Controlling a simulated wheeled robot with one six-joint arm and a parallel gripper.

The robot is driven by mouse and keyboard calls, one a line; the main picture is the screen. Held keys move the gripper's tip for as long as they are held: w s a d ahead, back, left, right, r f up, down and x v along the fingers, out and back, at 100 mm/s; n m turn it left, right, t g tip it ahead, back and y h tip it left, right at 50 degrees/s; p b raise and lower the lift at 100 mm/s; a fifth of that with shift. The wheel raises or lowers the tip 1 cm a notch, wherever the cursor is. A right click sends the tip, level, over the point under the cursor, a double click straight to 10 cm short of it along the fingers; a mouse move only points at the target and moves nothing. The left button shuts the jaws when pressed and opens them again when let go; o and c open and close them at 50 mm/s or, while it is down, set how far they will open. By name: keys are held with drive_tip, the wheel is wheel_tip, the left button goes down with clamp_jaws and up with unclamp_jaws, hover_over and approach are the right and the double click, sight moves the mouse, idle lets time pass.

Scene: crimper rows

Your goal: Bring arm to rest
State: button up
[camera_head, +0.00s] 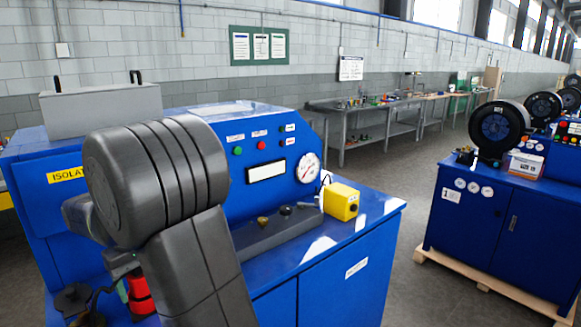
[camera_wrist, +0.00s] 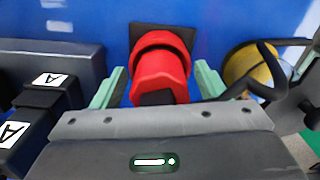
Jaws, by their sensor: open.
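My gripper (camera_wrist: 158,84) shows in the wrist view with its two pale green fingers apart, one on each side of a red rotary switch knob (camera_wrist: 160,62). The knob sits on a dark square plate on a blue panel. The fingers do not visibly press on it; whether either one touches it I cannot tell. In the head view my dark grey arm covers the left-centre and hides most of the gripper. The red knob (camera_head: 141,292) shows at the lower left, below a yellow "ISOLATOR" label (camera_head: 68,174) that is partly hidden.
The blue machine (camera_head: 330,262) carries buttons, a gauge (camera_head: 307,168) and a yellow box (camera_head: 341,201). In the wrist view, black blocks marked "A" (camera_wrist: 45,92) lie left and a yellow round part (camera_wrist: 246,68) right. Another blue cabinet (camera_head: 490,225) stands right, across open floor (camera_head: 385,235).

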drive_tip(key=shift+r, duration=1.55)
